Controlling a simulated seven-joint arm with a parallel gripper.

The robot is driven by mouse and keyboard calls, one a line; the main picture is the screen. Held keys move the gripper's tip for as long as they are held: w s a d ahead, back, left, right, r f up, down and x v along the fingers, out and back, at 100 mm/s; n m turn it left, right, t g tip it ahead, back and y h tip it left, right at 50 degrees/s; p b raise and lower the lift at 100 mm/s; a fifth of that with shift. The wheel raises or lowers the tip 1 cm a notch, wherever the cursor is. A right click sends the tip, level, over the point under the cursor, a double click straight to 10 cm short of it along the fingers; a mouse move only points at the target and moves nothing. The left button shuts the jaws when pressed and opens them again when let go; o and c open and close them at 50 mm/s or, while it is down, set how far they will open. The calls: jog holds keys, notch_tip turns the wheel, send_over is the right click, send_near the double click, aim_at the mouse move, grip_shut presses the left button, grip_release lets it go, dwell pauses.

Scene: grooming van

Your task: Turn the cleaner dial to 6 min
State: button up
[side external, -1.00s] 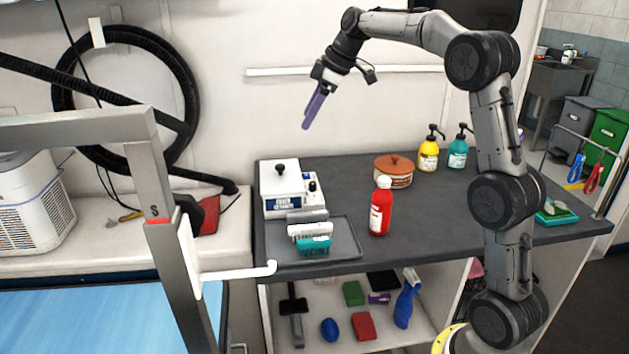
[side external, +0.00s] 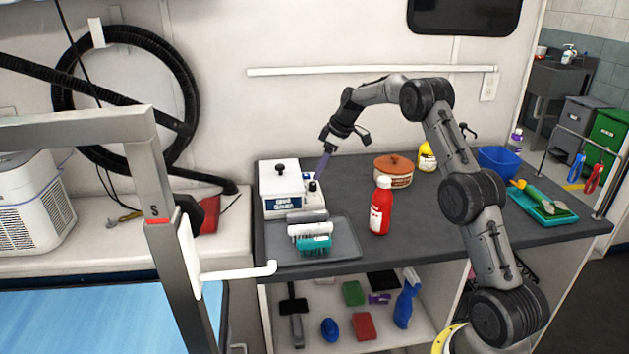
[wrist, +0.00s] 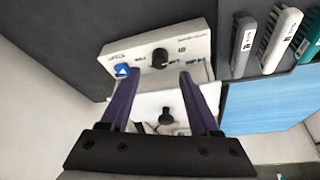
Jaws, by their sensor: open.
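The cleaner (side external: 281,191) is a white box with a blue label and a black lid knob (side external: 281,168), at the back left of the dark counter. Its black dial (wrist: 160,57) sits on the white control panel (wrist: 188,44) in the wrist view, beside a blue button (wrist: 121,71). The dial's markings are too small and blurred to read. My gripper (side external: 318,178) is above the panel at the cleaner's right side. In the wrist view my gripper (wrist: 158,80) is open, its two purple fingers on either side below the dial, with nothing between the tips.
A red bottle (side external: 380,208) and a brown-lidded pot (side external: 394,171) stand to the right. A blue container (side external: 497,161) is farther right. Bare counter lies between the cleaner and the pot.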

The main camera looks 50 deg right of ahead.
aim_at(313, 183)
jog(key=shift+x, duration=2.55)
grip_shut()
